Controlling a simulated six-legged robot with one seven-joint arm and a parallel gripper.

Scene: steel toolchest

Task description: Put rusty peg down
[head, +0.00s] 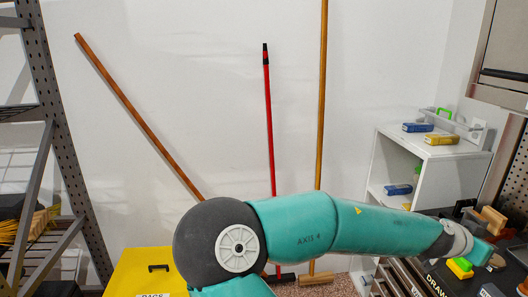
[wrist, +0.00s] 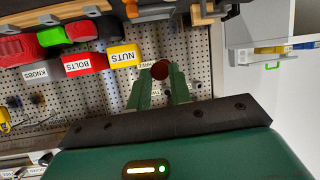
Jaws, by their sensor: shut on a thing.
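My gripper (wrist: 160,88) shows in the wrist view with its green fingers shut on the rusty peg (wrist: 160,70). The peg appears as a dark red round end between the fingertips; the rest of it is hidden by the fingers. It is held in front of a perforated panel, just right of the NUTS label in the picture. In the head view my arm reaches right to above the steel toolchest (head: 410,279). The fingers and the peg cannot be made out there.
Bins labelled NUTS (wrist: 124,55), BOLTS (wrist: 82,64) and KNOBS (wrist: 36,74) are near the gripper. A yellow and green item (head: 460,268) lies on the cluttered chest top. A white shelf (head: 440,165) stands behind, and a yellow box (head: 140,272) is at lower left.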

